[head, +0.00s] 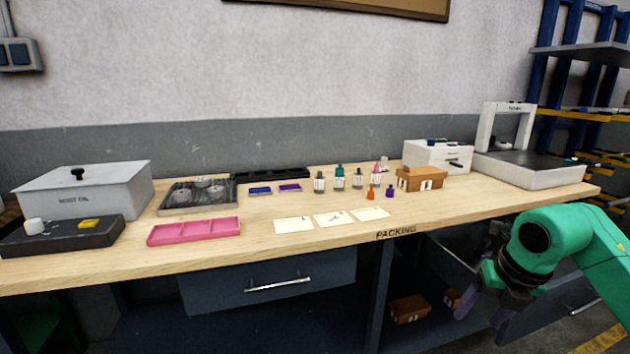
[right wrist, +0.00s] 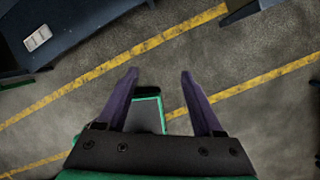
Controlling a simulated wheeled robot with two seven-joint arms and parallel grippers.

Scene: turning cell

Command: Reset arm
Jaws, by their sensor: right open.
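My right arm is green and comes in from the right in the head view. Its dark gripper (head: 482,305) hangs low in front of the bench, below the tabletop edge and near the open lower space. In the right wrist view the two purple fingers (right wrist: 158,85) are spread apart with nothing between them but floor and part of a green-edged thing (right wrist: 148,110) farther off. My left gripper is not in the head view.
The wooden packing bench (head: 270,250) carries a grey lidded box (head: 85,190), a pink tray (head: 194,231), white cards (head: 334,218), several small bottles (head: 340,180), a brown box (head: 420,180) and a white machine (head: 530,170). A drawer (head: 265,282) sits below. Blue shelving stands right.

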